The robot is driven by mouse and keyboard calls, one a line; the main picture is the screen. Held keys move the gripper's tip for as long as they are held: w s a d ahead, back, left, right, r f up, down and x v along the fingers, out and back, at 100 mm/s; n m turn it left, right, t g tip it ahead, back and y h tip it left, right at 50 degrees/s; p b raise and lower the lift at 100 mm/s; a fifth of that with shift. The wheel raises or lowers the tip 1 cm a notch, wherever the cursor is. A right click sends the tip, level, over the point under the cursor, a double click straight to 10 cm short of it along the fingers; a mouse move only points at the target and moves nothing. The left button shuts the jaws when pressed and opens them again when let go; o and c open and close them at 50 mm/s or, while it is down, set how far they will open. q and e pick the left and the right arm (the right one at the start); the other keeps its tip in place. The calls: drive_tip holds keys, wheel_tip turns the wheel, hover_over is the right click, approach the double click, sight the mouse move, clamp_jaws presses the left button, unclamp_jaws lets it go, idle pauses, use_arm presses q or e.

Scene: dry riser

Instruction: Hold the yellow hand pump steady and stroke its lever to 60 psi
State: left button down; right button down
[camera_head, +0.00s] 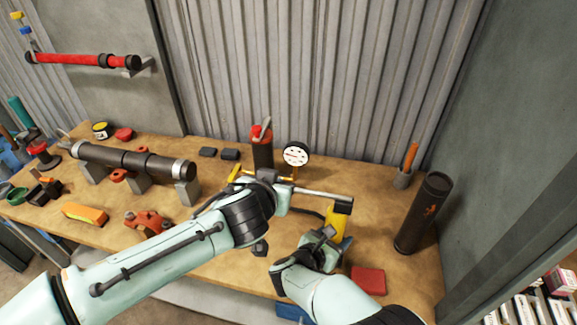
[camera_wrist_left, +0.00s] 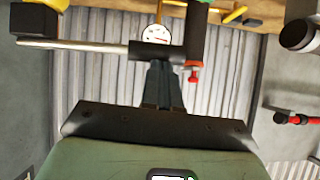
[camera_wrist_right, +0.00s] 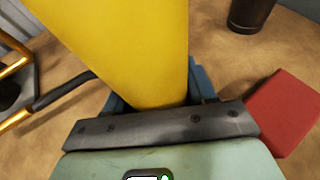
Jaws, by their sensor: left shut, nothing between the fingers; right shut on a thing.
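The yellow hand pump (camera_head: 335,223) stands on the bench at front right; its yellow body (camera_wrist_right: 140,45) fills the upper right wrist view. My right gripper (camera_head: 330,238) is shut on that body, low down.
A red block (camera_head: 368,281) lies right of the pump. A dark cylinder (camera_head: 424,212) stands at the bench's right end. A black pipe (camera_head: 130,158) on supports, an orange clamp (camera_head: 148,220) and an orange-yellow block (camera_head: 85,213) lie left. A red-topped cylinder (camera_head: 262,150) stands behind my left gripper.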

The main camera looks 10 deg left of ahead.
use_arm(q)
drive_tip(key=w+r+v, duration=0.1)
drive_tip(key=r+v, duration=0.1)
drive_tip(key=v, duration=1.1)
drive_tip(key=shift+w+a+r, duration=0.2)
drive_tip(key=shift+w, duration=0.15)
drive_tip(key=shift+d, duration=0.1)
drive_tip(key=d+r+m+y, duration=0.2)
drive_tip(key=d+r, duration=0.3)
drive_tip(key=d, duration=0.1)
drive_tip(key=shift+d+r, duration=0.15)
drive_tip(key=shift+d, duration=0.15)
